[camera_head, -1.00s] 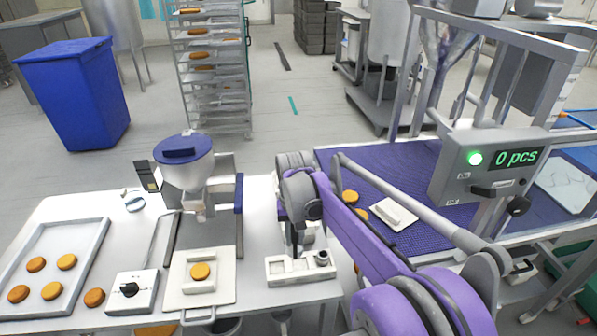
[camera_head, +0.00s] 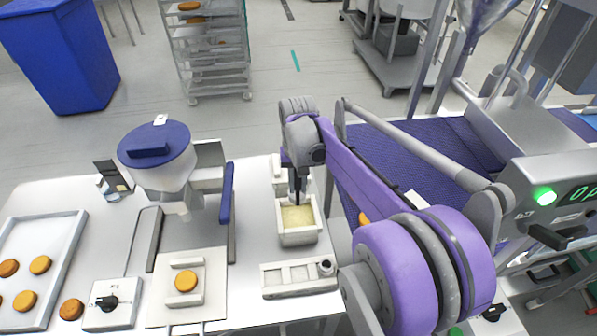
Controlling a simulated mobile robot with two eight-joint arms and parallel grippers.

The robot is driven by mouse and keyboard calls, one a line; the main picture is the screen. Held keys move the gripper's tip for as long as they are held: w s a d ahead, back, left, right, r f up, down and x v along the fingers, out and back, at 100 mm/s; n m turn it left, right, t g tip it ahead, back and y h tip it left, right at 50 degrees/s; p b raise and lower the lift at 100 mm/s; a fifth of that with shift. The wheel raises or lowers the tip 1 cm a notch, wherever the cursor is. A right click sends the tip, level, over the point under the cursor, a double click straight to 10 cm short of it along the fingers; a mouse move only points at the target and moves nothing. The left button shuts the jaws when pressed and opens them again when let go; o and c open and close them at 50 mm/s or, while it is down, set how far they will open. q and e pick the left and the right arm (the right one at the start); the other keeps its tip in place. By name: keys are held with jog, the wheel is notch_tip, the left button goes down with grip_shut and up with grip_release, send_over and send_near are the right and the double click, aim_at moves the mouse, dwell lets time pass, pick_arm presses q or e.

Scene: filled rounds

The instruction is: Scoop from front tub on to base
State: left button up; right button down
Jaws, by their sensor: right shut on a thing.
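The front tub (camera_head: 299,238) is a pale open box with yellowish filling, right of the middle of the table. My right gripper (camera_head: 298,196) is at the tub's far edge, pointing down. It is shut on what appears to be the scoop, mostly hidden by the fingers and tub. The base (camera_head: 186,281) is a round orange-brown biscuit lying in a white holder (camera_head: 187,262) on a pale board, left of the tub. No filling shows on it. My left gripper is not in view.
A blue-lidded hopper (camera_head: 158,160) stands behind the board. A white slotted block (camera_head: 300,278) lies in front of the tub. A tray (camera_head: 62,262) with several biscuits and a knob box (camera_head: 110,303) are at left. A purple conveyor (camera_head: 400,150) is at right.

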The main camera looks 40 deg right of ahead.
aim_at(298, 198)
jog(key=shift+s+a+f, duration=0.1)
jog(key=shift+s+f, duration=0.05)
jog(key=shift+f, duration=0.3)
jog(key=shift+f+b, duration=0.25)
jog(key=shift+b, duration=0.1)
jog(key=shift+f+b, duration=0.8)
jog(key=shift+f, duration=1.15)
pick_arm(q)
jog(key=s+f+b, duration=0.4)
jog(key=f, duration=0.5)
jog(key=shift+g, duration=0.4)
pick_arm(e)
notch_tip(298, 198, down, 7)
jog(key=shift+r+p, duration=1.4)
jog(key=shift+r, duration=1.15)
jog(key=shift+r+p, duration=1.05)
jog(key=shift+r, duration=1.2)
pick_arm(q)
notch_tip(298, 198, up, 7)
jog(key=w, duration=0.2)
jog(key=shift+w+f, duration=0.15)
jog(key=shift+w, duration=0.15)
